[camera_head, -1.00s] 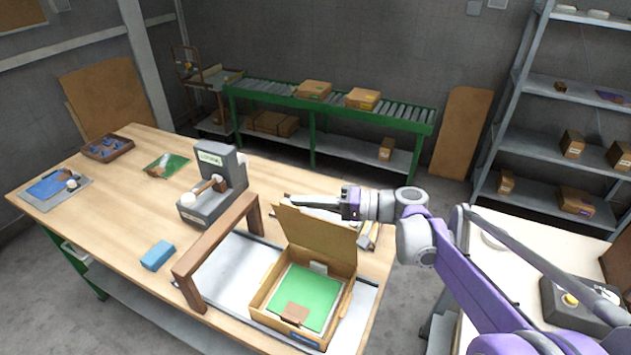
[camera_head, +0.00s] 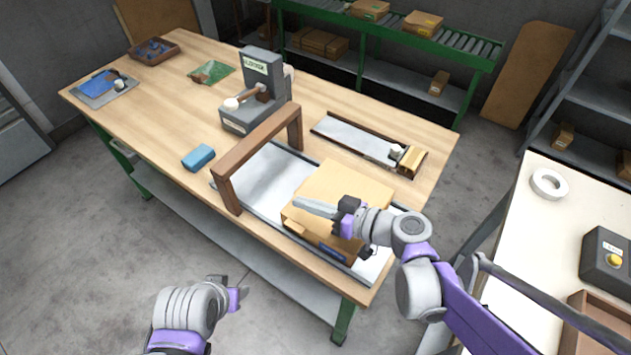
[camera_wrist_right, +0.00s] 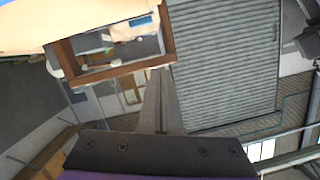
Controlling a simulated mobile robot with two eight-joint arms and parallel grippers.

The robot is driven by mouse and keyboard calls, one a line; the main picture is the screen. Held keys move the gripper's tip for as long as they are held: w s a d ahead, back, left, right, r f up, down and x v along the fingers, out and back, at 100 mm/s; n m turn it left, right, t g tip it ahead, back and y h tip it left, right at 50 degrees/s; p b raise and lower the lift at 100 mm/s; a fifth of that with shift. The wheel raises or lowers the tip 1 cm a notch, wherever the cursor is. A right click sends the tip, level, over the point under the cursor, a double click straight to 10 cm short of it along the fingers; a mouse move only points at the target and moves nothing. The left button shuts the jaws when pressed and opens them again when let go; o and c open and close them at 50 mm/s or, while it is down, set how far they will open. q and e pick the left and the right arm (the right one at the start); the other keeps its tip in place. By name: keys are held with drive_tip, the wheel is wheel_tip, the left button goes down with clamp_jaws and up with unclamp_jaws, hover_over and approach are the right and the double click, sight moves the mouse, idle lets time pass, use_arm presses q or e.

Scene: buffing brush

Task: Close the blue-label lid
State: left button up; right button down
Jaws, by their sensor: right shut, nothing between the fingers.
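The cardboard box with the blue label (camera_head: 325,252) stands on the grey panel near the table's front right. Its lid (camera_head: 350,185) is folded down over the top and hides the green inside; a small gap at the front edge cannot be ruled out. My right gripper (camera_head: 300,203) is shut and empty, lying over the lid's front left part; whether it touches cannot be told. Its shut fingers also show in the right wrist view (camera_wrist_right: 160,85). My left gripper (camera_head: 240,290) is low in front of the table, its fingers too unclear to judge.
A wooden arch (camera_head: 262,150) stands just left of the box. A blue block (camera_head: 198,157) and a grey machine (camera_head: 255,100) are farther left. A grey tray (camera_head: 355,138) lies behind the box. A side table (camera_head: 520,250) is at the right.

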sight(303, 231)
drive_tip(key=f+b, duration=0.1)
drive_tip(key=f, duration=0.1)
drive_tip(key=s+f+n+b, duration=0.1)
drive_tip(key=a+f+n, duration=0.1)
drive_tip(key=f, duration=0.1)
drive_tip(key=shift+s+f+t+h+b, duration=0.15)
drive_tip(key=shift+f+t+h+b, duration=0.15)
drive_tip(key=shift+b, duration=0.1)
use_arm(q)
drive_tip(key=shift+s+f+b, duration=0.15)
drive_tip(key=shift+f+b, duration=0.2)
drive_tip(key=shift+f, duration=0.9)
drive_tip(key=shift+s+f+b, duration=0.1)
drive_tip(key=shift+f+b, duration=0.2)
drive_tip(key=shift+f, duration=0.9)
use_arm(e)
drive_tip(key=shift+s+f, duration=0.1)
drive_tip(key=shift+f, duration=0.95)
use_arm(q)
drive_tip(key=shift+r, duration=0.1)
